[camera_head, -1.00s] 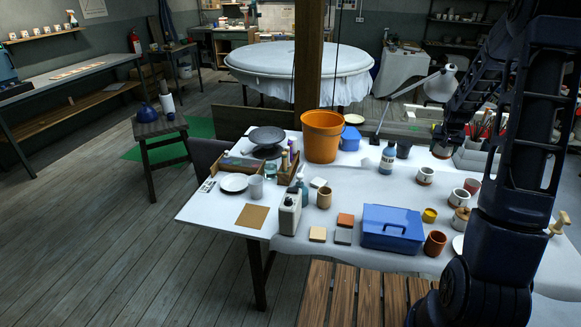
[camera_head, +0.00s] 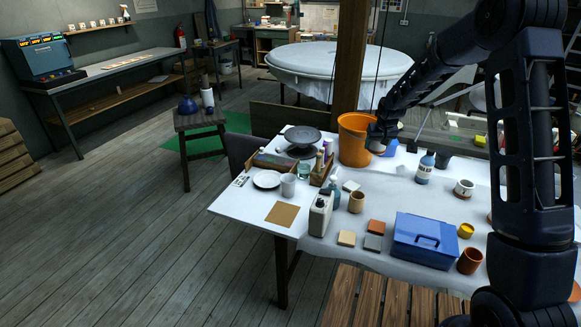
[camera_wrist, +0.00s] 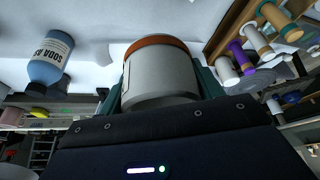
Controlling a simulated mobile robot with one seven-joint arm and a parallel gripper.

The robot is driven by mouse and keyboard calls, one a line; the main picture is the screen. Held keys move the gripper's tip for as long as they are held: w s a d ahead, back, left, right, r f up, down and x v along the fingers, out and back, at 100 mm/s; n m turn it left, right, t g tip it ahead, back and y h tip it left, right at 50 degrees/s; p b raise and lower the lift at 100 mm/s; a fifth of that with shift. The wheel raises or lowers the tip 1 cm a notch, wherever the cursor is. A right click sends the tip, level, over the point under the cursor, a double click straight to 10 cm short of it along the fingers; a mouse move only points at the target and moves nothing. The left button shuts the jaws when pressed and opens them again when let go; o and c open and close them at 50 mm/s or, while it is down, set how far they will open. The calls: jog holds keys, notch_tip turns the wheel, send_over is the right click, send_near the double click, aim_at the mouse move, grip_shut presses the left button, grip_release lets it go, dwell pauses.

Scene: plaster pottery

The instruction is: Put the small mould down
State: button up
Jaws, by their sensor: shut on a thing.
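The small mould (camera_wrist: 160,85), a pale off-white cylinder with an orange-brown band at one end, fills the middle of the wrist view. The teal fingers of my gripper (camera_wrist: 158,92) are on both sides of it and are shut on it. In the head view my gripper (camera_head: 379,138) is above the far part of the white-covered table (camera_head: 395,205), just right of the orange bucket. The mould (camera_head: 378,147) shows there only small and dark under the gripper. It seems to be held above the table.
The orange bucket (camera_head: 355,140) stands close beside the gripper. A blue box (camera_head: 424,240) is nearer. White cloth between bottle, cup and box is clear. A wooden post (camera_head: 348,70) rises behind the bucket.

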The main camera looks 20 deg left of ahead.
jog(key=s+a+n, duration=0.1)
jog(key=s+a, duration=0.3)
jog(key=a, duration=0.3)
jog(key=s+a+n+y, duration=0.1)
jog(key=s+a, duration=0.2)
jog(key=a, duration=0.4)
jog(key=s+a+n, duration=0.2)
jog(key=s+a, duration=0.2)
jog(key=a, duration=0.2)
jog(key=n+g+y, duration=0.1)
jog(key=n+g, duration=0.1)
jog(key=n, duration=0.1)
send_over(266, 207)
jog(key=d, duration=0.1)
jog(key=f, duration=2)
jog(key=shift+s+d+f, duration=0.1)
jog(key=shift+s+f, duration=0.15)
jog(key=shift+f, duration=0.15)
jog(key=o, duration=1.1)
jog(key=shift+f, duration=0.15)
jog(key=v, duration=1.2)
jog(key=shift+s+d, duration=0.15)
jog(key=shift+s, duration=0.05)
